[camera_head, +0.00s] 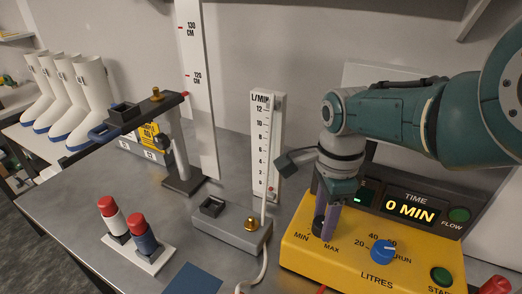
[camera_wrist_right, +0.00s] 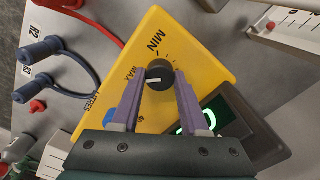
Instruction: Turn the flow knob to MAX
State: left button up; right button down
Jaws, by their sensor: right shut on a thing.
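The yellow control box (camera_head: 350,262) stands at the right of the bench in the head view. Its black flow knob (camera_wrist_right: 159,74) sits between the MIN and MAX labels. The knob's white pointer line faces left in the wrist view, toward the MAX label (camera_wrist_right: 136,73). My right gripper (camera_head: 325,222) reaches down over the knob. Its purple fingers (camera_wrist_right: 160,85) are on either side of the knob and shut on it. In the head view the fingers mostly hide the knob. My left gripper is not in view.
A blue knob (camera_head: 383,251) marked in litres and a green START button (camera_head: 441,276) are on the same box. The display (camera_head: 410,211) reads 0 MIN. A flow tube gauge (camera_head: 265,150) stands behind. A grey block (camera_head: 230,227) and two red-capped plugs (camera_head: 140,230) are to the left.

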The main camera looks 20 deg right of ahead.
jog(key=shift+c, duration=2.1)
grip_release()
notch_tip(320, 180, up, 10)
jog(key=p, duration=0.8)
